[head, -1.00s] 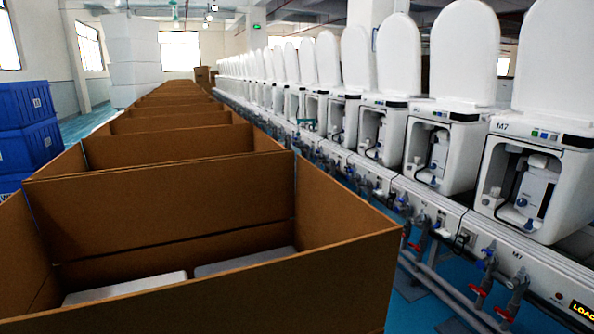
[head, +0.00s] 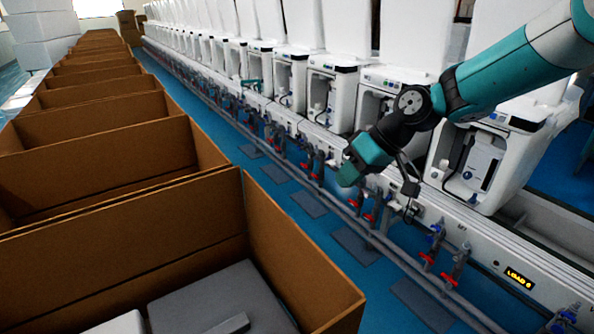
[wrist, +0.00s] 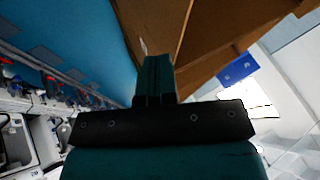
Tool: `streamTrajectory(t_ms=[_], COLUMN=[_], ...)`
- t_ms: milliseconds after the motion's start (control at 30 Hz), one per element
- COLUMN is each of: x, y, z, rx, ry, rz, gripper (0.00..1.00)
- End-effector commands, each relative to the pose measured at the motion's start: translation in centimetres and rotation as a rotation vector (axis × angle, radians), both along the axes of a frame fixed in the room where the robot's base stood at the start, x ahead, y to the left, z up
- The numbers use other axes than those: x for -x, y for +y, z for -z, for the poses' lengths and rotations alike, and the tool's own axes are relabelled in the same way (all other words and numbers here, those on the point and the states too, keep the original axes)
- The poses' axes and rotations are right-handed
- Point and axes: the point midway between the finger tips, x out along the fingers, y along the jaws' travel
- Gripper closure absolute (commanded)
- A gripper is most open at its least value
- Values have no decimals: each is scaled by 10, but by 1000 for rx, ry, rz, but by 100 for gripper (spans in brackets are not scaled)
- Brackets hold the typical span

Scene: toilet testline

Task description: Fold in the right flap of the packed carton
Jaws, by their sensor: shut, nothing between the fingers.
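The packed carton is the nearest brown box, open at the top, cut off by the lower edge of the head view. Its right flap (head: 300,262) stands upright along the right side. A grey block (head: 215,300) and part of a white block (head: 122,322) lie inside. My gripper (head: 349,174) is shut and empty. It hangs above the blue floor to the right of the carton, apart from the flap. In the wrist view, my shut fingers (wrist: 154,70) point toward brown cardboard (wrist: 205,35); I cannot tell which panel it is.
More open cartons (head: 100,150) run back in a row on the left. On the right, a line of white toilets (head: 480,165) stands on a bench with pipes and red valves (head: 427,258). A strip of blue floor (head: 285,215) lies between.

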Motion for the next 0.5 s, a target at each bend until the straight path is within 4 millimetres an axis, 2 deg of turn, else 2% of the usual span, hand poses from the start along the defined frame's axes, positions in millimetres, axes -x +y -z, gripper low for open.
streamTrajectory(t_ms=[100, 267, 500], x=[-9, -10, -11], y=[3, 18, 51], z=[3, 19, 59], rx=[-13, -13, -13], ry=[-3, -2, 0], rz=[-4, -12, -16], gripper=[100, 100, 100])
